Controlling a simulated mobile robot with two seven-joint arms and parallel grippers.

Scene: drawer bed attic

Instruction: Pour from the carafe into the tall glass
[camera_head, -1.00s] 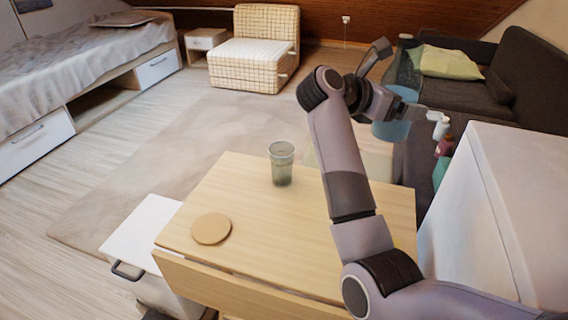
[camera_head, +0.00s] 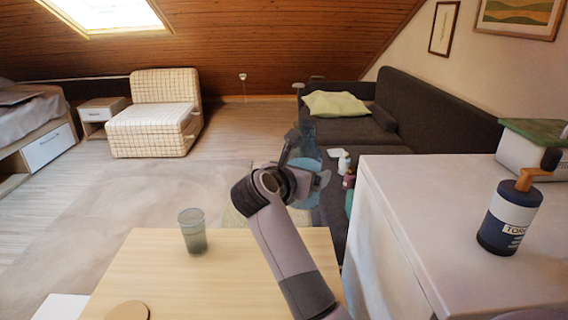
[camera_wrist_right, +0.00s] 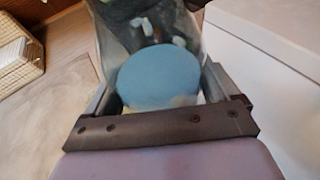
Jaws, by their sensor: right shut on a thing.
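The carafe (camera_head: 309,139) is clear, with blue liquid in it, and is held in the air beyond the table's far right edge. My right gripper (camera_head: 318,178) is shut on it. The right wrist view shows the carafe (camera_wrist_right: 160,78) between the two fingers, with the blue liquid as a round patch. The arm hides part of it in the head view. The tall glass (camera_head: 193,231) stands upright on the wooden table (camera_head: 225,290), left of the carafe and apart from it. It looks greenish grey and see-through. My left gripper is not in view.
A round tan coaster (camera_head: 128,311) lies near the table's left front. A white cabinet (camera_head: 430,200) stands close on the right, bearing a dark blue bottle (camera_head: 508,217) and a green-lidded box (camera_head: 535,145). A dark sofa (camera_head: 430,95) is behind. The tabletop around the glass is clear.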

